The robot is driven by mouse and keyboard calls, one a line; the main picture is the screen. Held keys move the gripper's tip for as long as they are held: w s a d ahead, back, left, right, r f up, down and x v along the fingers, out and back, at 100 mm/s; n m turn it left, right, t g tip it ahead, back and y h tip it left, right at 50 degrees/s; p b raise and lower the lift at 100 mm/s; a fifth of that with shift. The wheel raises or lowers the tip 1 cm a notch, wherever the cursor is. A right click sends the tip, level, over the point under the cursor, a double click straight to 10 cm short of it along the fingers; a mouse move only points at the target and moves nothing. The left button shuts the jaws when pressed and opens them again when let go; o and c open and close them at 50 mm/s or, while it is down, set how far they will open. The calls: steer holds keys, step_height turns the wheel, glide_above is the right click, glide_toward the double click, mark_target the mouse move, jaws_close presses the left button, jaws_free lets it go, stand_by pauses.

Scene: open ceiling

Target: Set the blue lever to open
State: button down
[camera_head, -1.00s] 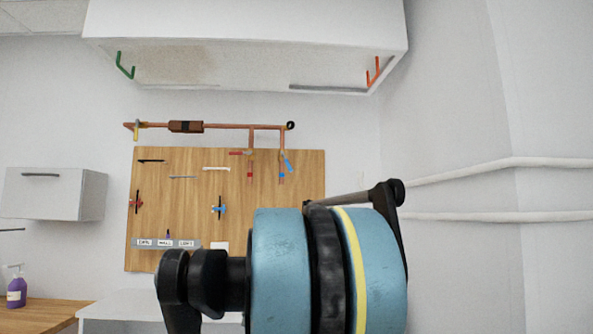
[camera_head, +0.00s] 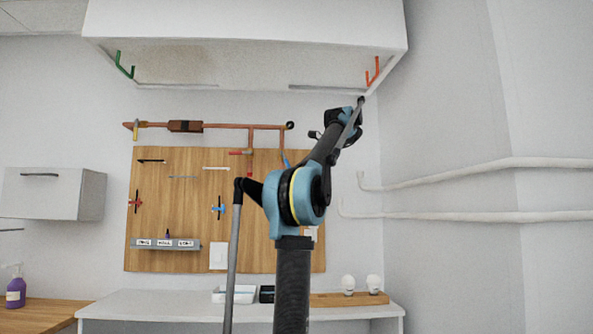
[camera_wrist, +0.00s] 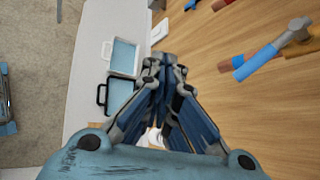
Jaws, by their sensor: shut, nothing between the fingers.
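The blue lever (camera_head: 286,159) shows in the head view as a small slanted handle on the right branch of the copper pipe, partly hidden by my arm. In the wrist view the blue lever (camera_wrist: 255,63) lies at the right, joined to a grey metal valve body (camera_wrist: 298,29). My gripper (camera_wrist: 165,62) is shut and empty in the wrist view, its fingertips apart from the lever and to its left in the picture. In the head view I cannot clearly make out the fingertips.
A wooden board (camera_head: 190,215) with small tools backs the pipes. A red lever (camera_head: 239,153) sits on the left branch. A white cabinet (camera_head: 245,60) hangs above. A white tray (camera_wrist: 124,57) and black tray (camera_wrist: 104,94) rest on the counter below.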

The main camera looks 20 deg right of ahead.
steer(key=d+r+m+t, duration=0.3)
steer(key=d+r+m, duration=0.2)
steer(key=d+r, duration=0.45)
glide_toward(286, 161)
steer(key=w+a+f, duration=0.1)
steer(key=w+f, duration=0.4)
steer(key=shift+f, duration=0.4)
steer(key=shift+a, duration=0.1)
steer(key=shift+a+f+y, duration=0.15)
steer(key=shift+y, duration=0.25)
